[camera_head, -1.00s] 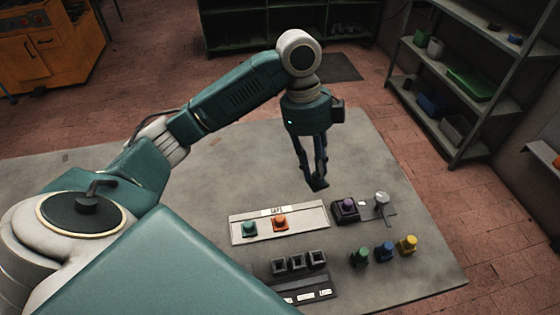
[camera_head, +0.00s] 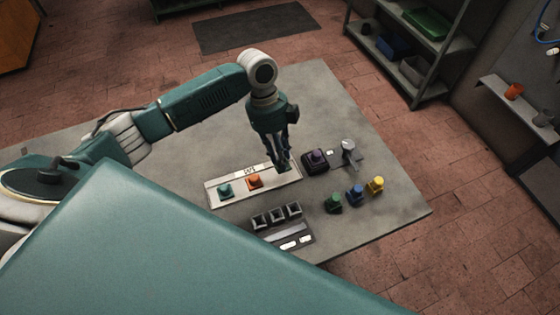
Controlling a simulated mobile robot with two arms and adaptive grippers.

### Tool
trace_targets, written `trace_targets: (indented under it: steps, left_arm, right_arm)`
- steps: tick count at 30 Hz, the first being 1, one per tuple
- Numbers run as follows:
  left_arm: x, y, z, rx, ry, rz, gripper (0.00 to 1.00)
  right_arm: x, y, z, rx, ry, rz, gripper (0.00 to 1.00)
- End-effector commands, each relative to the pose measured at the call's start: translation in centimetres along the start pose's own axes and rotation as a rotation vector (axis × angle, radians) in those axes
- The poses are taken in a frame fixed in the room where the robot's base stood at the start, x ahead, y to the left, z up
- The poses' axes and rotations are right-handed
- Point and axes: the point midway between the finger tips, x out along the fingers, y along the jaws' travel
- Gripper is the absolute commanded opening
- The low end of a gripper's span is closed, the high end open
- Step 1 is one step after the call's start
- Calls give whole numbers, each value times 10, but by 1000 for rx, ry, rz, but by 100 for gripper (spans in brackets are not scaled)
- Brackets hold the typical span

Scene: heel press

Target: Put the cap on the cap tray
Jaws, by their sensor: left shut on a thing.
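The pale tray (camera_head: 240,194) with a small label on its back edge lies on the grey table; I take it for the cap tray. A teal piece (camera_head: 225,190) and an orange piece (camera_head: 255,181) stand on it. My left gripper (camera_head: 283,163) points down at the tray's right end, shut on a small dark piece, probably the cap, mostly hidden by the fingers. I cannot tell whether that piece touches the tray. My right gripper is not in view.
Right of the tray are a dark block with a purple top (camera_head: 316,159) and a grey knobbed device (camera_head: 348,149). Green (camera_head: 333,203), blue (camera_head: 356,194) and yellow (camera_head: 376,185) pieces stand in front of them. Dark open holders (camera_head: 260,221) are nearer me.

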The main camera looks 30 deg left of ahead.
Motion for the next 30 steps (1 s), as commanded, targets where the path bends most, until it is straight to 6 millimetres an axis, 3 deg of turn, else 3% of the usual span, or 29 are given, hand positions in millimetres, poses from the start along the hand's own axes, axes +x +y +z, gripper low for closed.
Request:
trace_targets:
  steps: [9, 17, 18, 20, 30]
  left_arm:
    - [38, 1, 10, -2, 0, 3, 0]
    - [41, 1, 12, 0, -1, 1, 0]
    - [41, 1, 12, 0, -1, 1, 29]
    - [41, 1, 12, 0, -1, 1, 41]
    - [39, 0, 12, -1, -2, 0, 43]
  right_arm:
    - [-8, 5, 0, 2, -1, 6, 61]
    - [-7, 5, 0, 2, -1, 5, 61]
    - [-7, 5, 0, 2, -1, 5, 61]
    - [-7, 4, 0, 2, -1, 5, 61]
    - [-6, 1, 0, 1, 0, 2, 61]
